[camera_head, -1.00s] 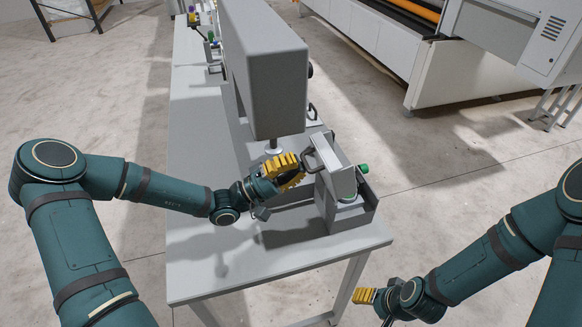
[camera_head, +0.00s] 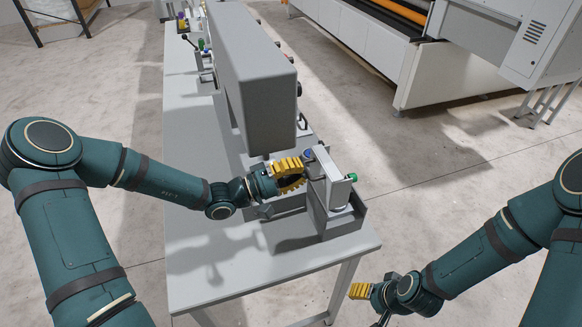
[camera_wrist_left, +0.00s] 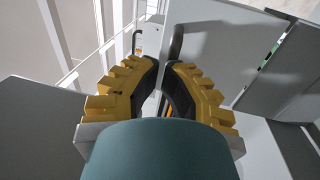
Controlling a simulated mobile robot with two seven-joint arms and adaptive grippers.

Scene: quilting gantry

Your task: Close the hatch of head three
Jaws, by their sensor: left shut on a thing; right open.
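The hatch (camera_head: 340,193) is a grey panel standing nearly upright on the box at the near end of the sewing head (camera_head: 262,85). My left gripper (camera_head: 300,174) is shut on the hatch's dark bar handle, at the panel's left side. In the left wrist view the handle (camera_wrist_left: 176,43) runs up between the yellow fingers, and the hatch panel (camera_wrist_left: 222,45) fills the upper right. A gap shows along the panel's right edge there; I cannot tell whether the hatch is fully shut. My right gripper (camera_head: 359,291) is open and empty, low to the right of the table.
The grey table (camera_head: 225,280) has bare room in front of the box. A green knob (camera_head: 351,177) and a blue part (camera_head: 308,154) sit close by the hatch. More heads with coloured knobs stand farther along. A large white machine (camera_head: 360,50) is beyond the floor aisle.

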